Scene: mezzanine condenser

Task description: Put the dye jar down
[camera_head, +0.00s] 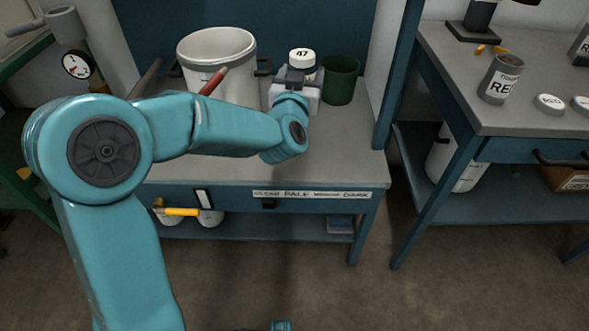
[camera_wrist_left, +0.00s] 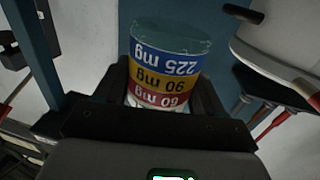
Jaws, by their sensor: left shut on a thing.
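The dye jar (camera_head: 302,57) has a white lid marked 47 and sits upright between the fingers of my left gripper (camera_head: 298,76), over the back of the grey bench. In the left wrist view the jar (camera_wrist_left: 167,65) shows blue, yellow and red bands with upside-down mg figures. The fingers of my left gripper (camera_wrist_left: 160,100) are shut on it from both sides. Its base is hidden, so I cannot tell whether it touches the bench.
A large white pot (camera_head: 217,52) stands left of the jar, and a green cup (camera_head: 341,80) close on its right. The front of the grey bench (camera_head: 340,150) is clear. Another bench (camera_head: 450,85) with a grey labelled tin (camera_head: 500,80) stands to the right.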

